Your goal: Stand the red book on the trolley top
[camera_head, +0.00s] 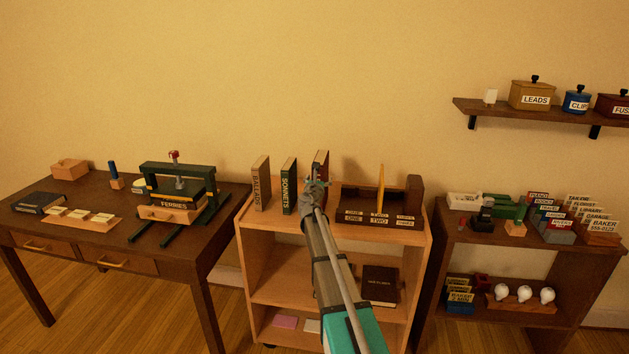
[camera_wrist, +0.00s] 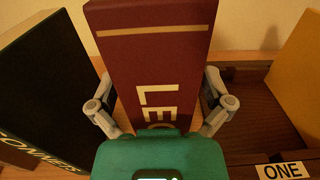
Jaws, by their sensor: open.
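The red book (camera_head: 321,165) stands upright on the trolley top (camera_head: 337,229), partly hidden behind my arm in the head view. In the wrist view the red book (camera_wrist: 150,60) shows a dark red spine with a gold band and pale letters starting "LE". My gripper (camera_wrist: 165,105) is open, with one finger on each side of the book. A gap seems to show beside each finger, but contact low down is hidden. In the head view my gripper (camera_head: 315,186) is at the book's front.
The green Sonnets book (camera_head: 289,186) and tan Ballads book (camera_head: 261,184) stand to the left. A dark wooden rack (camera_head: 357,203) with a yellow divider (camera_head: 381,188) stands to the right. A dark book (camera_head: 380,285) lies on the middle shelf.

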